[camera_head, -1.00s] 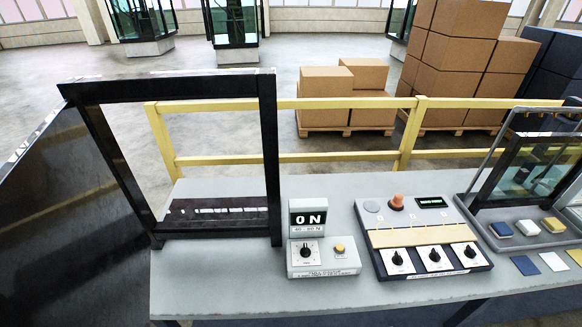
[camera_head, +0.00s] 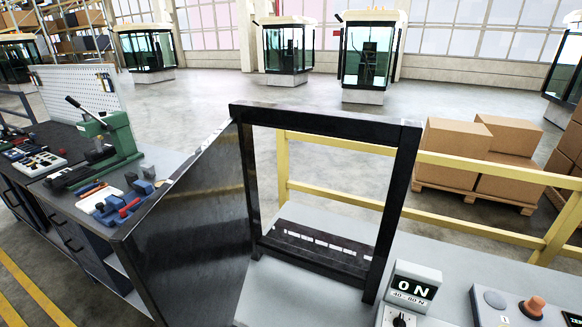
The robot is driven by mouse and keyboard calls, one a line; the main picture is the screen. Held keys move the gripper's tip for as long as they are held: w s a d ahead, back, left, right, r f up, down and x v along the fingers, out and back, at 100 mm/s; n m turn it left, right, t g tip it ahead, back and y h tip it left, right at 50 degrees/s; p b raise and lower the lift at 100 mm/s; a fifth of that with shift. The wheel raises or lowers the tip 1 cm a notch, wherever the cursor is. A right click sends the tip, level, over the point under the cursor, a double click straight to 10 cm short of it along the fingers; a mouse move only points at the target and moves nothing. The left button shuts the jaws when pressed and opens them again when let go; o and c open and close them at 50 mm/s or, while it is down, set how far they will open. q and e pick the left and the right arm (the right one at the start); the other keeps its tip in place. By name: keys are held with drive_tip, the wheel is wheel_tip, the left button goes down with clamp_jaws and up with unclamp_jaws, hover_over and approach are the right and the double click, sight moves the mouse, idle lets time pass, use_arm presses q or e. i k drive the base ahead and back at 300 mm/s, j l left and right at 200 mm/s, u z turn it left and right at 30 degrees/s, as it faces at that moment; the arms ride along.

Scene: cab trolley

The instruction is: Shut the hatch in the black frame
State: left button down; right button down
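The black frame (camera_head: 404,190) stands upright on the grey table in the middle of the head view, and I see the floor and a yellow rail through it. The hatch (camera_head: 190,235) is a dark, glossy panel joined at the frame's left post. It stands swung open, reaching out to the left and toward me. Its lower part runs down near the bottom of the view. Neither of my grippers shows in the head view.
A workbench with a green press (camera_head: 115,140) and small tools is at left, behind the hatch. Yellow rails (camera_head: 470,165) and stacked cartons (camera_head: 455,155) stand behind the table.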

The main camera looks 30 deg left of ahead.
sight(187, 252)
drive_tip(key=j, duration=1.75)
drive_tip(key=u, duration=0.05)
